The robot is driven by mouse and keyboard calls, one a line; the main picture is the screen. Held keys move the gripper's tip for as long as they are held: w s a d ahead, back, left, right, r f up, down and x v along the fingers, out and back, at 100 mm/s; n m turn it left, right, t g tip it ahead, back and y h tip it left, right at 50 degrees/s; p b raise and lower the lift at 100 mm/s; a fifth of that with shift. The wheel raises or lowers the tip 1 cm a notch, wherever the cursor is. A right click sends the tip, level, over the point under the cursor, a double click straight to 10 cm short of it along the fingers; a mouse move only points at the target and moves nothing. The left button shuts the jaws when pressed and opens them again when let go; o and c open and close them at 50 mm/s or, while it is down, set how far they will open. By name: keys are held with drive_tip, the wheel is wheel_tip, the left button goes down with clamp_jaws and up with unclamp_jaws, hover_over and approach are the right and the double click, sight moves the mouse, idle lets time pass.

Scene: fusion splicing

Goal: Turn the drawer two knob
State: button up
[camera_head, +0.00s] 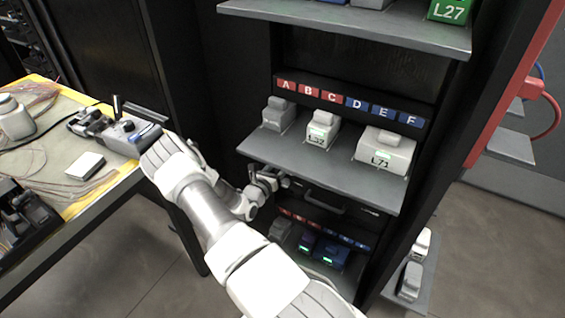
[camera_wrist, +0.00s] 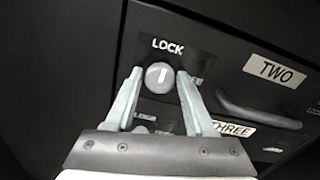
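The drawer two knob (camera_wrist: 159,77) is a round grey lock knob with a pale slot that looks near vertical. It sits under the word LOCK in the wrist view, left of the TWO label (camera_wrist: 275,70). My gripper (camera_wrist: 158,80) is open, with one finger on each side of the knob. I cannot tell whether either finger touches it. In the head view my gripper (camera_head: 268,180) is at the left of the drawer front, under the grey shelf, and the knob is hidden there.
The drawer handle (camera_wrist: 258,110) lies right of the knob. A THREE label (camera_wrist: 230,129) and another knob, partly hidden by my gripper, are below. A grey shelf (camera_head: 330,165) with several devices juts out above my gripper. A work table (camera_head: 50,150) stands at the left.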

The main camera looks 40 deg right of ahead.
clamp_jaws()
drive_tip(key=shift+m+p, duration=3.45)
drive_tip(key=shift+m, duration=5.45)
drive_tip(key=shift+f, duration=0.1)
drive_tip(key=shift+o, duration=2)
unclamp_jaws()
